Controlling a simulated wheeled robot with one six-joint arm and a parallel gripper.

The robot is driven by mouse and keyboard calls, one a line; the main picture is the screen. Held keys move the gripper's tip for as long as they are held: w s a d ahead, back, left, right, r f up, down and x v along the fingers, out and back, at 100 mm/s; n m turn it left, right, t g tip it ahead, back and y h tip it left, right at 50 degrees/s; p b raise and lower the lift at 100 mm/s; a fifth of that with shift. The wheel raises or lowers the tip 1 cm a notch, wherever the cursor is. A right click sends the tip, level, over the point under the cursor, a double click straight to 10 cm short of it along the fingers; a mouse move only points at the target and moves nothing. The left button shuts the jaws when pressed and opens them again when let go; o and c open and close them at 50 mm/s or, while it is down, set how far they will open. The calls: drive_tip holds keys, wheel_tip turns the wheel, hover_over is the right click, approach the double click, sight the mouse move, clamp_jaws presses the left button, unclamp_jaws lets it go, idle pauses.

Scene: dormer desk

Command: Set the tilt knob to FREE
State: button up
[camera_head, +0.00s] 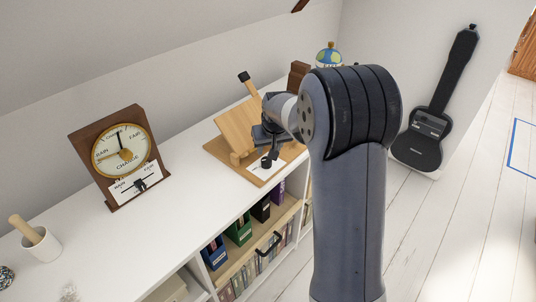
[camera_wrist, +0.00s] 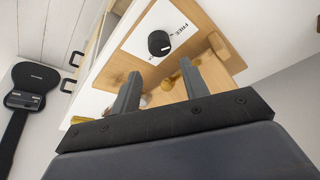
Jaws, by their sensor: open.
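The tilt knob (camera_wrist: 158,42) is a round black knob on a white label card (camera_wrist: 137,40) in the wrist view. The word FREE (camera_wrist: 180,30) is printed beside it; other lettering near the knob is too small to read. The card is on a wooden stand (camera_head: 238,130), whose board leans up on a flat base; the knob (camera_head: 266,162) also shows at its front in the head view. Which word the knob points to cannot be told. My gripper (camera_wrist: 158,74) is open and empty, its fingertips apart from the knob and just below it in the picture.
The stand is on a white shelf top (camera_head: 178,213). A wooden barometer (camera_head: 121,155) with its own black control stands left, beyond clear shelf. A mortar with pestle (camera_head: 40,243) is farther left, a globe (camera_head: 328,57) behind, and a guitar case (camera_head: 425,140) at the right wall.

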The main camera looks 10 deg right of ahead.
sight(267, 160)
drive_tip(key=shift+v, duration=1.2)
drive_tip(key=shift+f, duration=0.1)
drive_tip(key=x, duration=1)
drive_tip(key=shift+w+f+p, duration=0.1)
drive_tip(key=shift+f+p, duration=0.3)
drive_tip(key=shift+r, duration=0.1)
